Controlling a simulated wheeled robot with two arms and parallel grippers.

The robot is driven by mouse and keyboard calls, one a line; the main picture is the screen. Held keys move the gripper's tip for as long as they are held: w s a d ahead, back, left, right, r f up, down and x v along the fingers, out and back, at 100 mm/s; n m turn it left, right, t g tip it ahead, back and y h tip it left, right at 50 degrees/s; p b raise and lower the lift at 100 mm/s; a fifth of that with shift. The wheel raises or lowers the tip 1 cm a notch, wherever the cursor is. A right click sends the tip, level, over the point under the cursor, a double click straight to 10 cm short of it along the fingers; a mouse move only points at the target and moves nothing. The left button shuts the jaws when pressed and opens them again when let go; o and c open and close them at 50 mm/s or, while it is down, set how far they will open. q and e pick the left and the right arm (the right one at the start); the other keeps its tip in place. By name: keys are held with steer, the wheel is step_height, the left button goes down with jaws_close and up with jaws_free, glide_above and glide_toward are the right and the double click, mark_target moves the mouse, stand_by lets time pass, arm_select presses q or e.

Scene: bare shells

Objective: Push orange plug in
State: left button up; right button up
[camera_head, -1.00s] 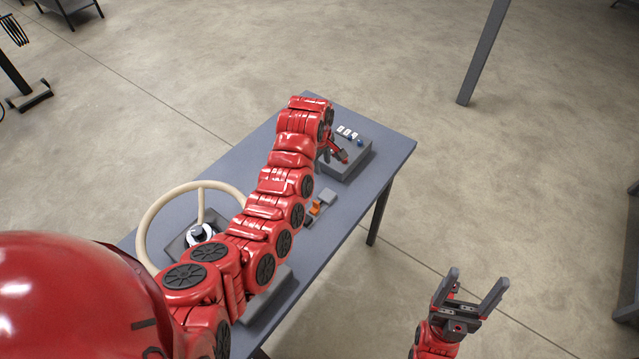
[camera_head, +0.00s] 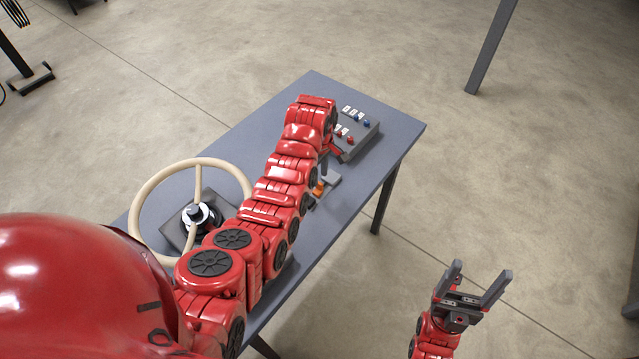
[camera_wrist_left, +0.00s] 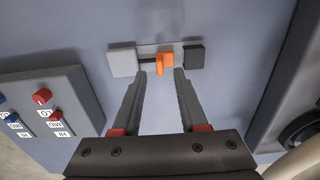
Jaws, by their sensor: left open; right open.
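The orange plug (camera_head: 319,188) lies on the blue-grey table, partly hidden by my left arm in the head view. In the left wrist view the orange plug (camera_wrist_left: 162,62) sits between a light grey block (camera_wrist_left: 123,60) and a dark block (camera_wrist_left: 194,56). My left gripper (camera_wrist_left: 160,76) is open, its two fingertips on either side of the plug's near end; I cannot tell whether they touch it. In the head view the left gripper (camera_head: 325,164) is mostly hidden by its arm. My right gripper (camera_head: 484,280) is open and empty, off the table's right side.
A grey box (camera_head: 362,138) with red and blue buttons stands beyond the plug; it is at left in the wrist view (camera_wrist_left: 45,115). A beige steering wheel (camera_head: 146,195) is mounted at the table's near left. The table's far right end (camera_head: 400,125) is bare.

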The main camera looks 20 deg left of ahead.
mark_target(320, 183)
arm_select(q)
steer(key=shift+f+p, duration=0.35)
steer(key=shift+f, duration=1.25)
jaws_close()
stand_by(0.3)
